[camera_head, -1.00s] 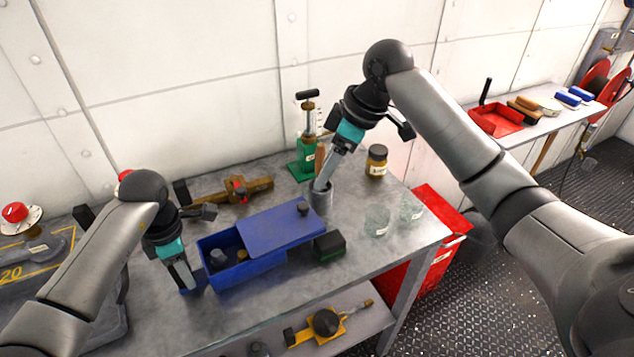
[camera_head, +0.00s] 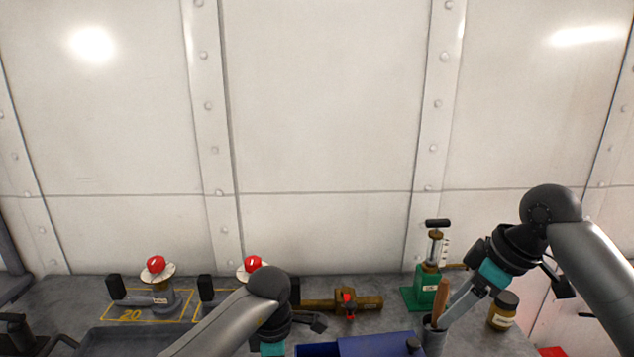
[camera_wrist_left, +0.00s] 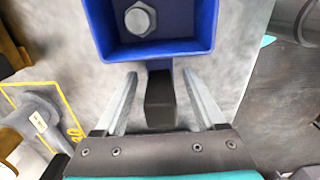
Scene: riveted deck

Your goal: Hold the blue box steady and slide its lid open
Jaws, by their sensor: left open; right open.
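The blue box (camera_head: 318,350) shows only its top strip at the bottom edge of the head view. Its blue lid (camera_head: 375,345), with a dark knob (camera_head: 413,344), covers the right part; the left part is uncovered. In the left wrist view the box (camera_wrist_left: 160,52) is open at this end, with a grey hex nut (camera_wrist_left: 140,18) inside. A dark handle (camera_wrist_left: 160,100) sticks out from its end wall. My left gripper (camera_wrist_left: 159,76) is open, its fingers either side of the handle with gaps. My right gripper (camera_head: 440,322) is open beside the grey cup, above and right of the lid.
The grey cup (camera_head: 433,340) holds a wooden-handled tool. Behind stand a green pump (camera_head: 426,285), a brass valve (camera_head: 345,302) and an amber jar (camera_head: 503,312). Red-knobbed fittings (camera_head: 155,268) are at the left. The riveted wall closes off the back.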

